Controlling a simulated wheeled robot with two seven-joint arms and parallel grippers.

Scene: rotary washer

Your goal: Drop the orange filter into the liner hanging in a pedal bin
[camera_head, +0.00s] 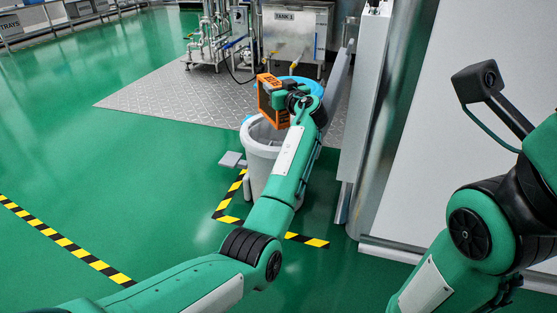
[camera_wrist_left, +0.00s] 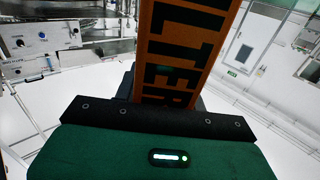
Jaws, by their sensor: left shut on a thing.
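The orange filter (camera_head: 271,101) is a square frame with dark lettering and a dark middle. My left gripper (camera_head: 284,97) is shut on it and holds it upright above the pedal bin. The filter's orange edge (camera_wrist_left: 182,50) fills the middle of the left wrist view, with its lettering running lengthwise. The grey pedal bin (camera_head: 262,160) stands on the floor below, partly hidden by my left arm. Its pale liner (camera_head: 262,130) shows at the open mouth, and its blue lid (camera_head: 303,84) is raised behind. The right gripper's fingers are not in view.
The bin's grey pedal (camera_head: 232,159) sticks out at its left. Yellow-black floor tape (camera_head: 228,203) runs around the bin. A tall white cabinet (camera_head: 460,150) stands close at the right. TANK 1 (camera_head: 296,30) and piping are behind. The green floor at left is clear.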

